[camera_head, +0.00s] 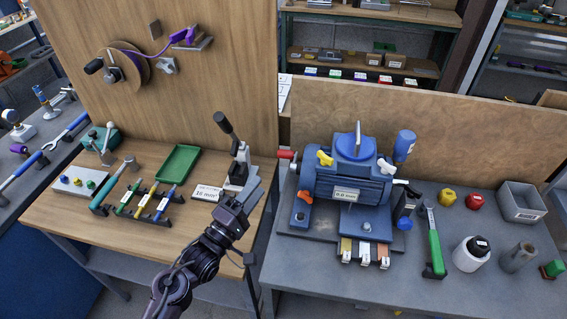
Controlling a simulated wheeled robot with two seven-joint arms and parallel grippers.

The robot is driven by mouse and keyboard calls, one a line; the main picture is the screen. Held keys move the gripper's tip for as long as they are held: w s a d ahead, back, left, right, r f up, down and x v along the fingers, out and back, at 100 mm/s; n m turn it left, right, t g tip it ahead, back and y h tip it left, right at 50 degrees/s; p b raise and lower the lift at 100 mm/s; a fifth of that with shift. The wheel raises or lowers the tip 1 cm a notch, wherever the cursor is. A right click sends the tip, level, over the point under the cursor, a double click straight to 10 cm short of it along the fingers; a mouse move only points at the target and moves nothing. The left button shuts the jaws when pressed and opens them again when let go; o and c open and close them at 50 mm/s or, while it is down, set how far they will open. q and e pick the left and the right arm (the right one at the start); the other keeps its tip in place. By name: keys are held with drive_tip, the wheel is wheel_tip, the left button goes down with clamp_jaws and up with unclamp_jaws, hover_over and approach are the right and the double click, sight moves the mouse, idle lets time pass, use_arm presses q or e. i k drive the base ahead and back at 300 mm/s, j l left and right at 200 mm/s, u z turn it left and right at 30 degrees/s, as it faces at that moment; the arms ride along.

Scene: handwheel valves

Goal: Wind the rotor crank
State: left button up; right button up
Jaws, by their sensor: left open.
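My right gripper is not in view.
A cable reel with a black-knobbed crank (93,67) is on the upright wooden board. A green tray (177,164), a label card and several tools lie on the wooden bench.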

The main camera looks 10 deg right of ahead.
sight(293, 165)
drive_tip(key=k+j, duration=0.25)
drive_tip(key=k, duration=0.25)
drive_tip(key=k+j, duration=0.25)
drive_tip(key=k, duration=0.25)
